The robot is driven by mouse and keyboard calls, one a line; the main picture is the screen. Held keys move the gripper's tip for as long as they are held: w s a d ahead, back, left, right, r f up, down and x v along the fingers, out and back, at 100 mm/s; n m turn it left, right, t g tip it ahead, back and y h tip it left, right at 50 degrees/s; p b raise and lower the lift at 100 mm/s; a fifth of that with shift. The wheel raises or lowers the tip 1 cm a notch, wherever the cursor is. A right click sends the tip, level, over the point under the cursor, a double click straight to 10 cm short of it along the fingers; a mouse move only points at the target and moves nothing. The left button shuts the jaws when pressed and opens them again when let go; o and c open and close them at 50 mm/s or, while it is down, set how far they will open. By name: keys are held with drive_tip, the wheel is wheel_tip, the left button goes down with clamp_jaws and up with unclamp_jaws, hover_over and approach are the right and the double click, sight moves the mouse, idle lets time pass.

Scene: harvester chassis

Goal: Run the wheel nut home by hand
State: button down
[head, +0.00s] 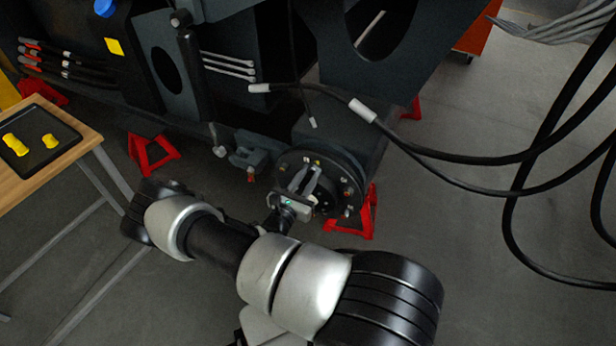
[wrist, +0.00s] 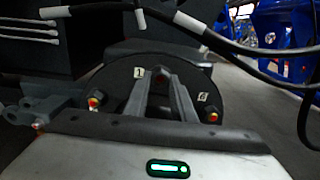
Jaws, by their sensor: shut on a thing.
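The dark round wheel hub (head: 338,168) with studs around its face is on the chassis. In the wrist view the hub (wrist: 210,78) fills the middle, with tags reading 1 and perhaps 6. My gripper (head: 314,168) reaches the hub face. In the wrist view my gripper (wrist: 163,76) has its fingertips drawn together near the tag 1, shut on the wheel nut.
Orange-tipped studs (wrist: 94,102) stand out beside my fingers. Black hoses (head: 440,155) hang at the right. Red stands (head: 152,152) are under the chassis. A wooden table (head: 88,138) with a black tray (head: 62,152) holding yellow pieces is at the left. Floor at right is clear.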

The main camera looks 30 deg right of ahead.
drive_tip(key=shift+w+d, duration=0.45)
drive_tip(key=shift+d, duration=0.05)
drive_tip(key=shift+s+a+f, duration=0.1)
drive_tip(key=shift+s, duration=0.05)
idle(0.5)
idle(0.5)
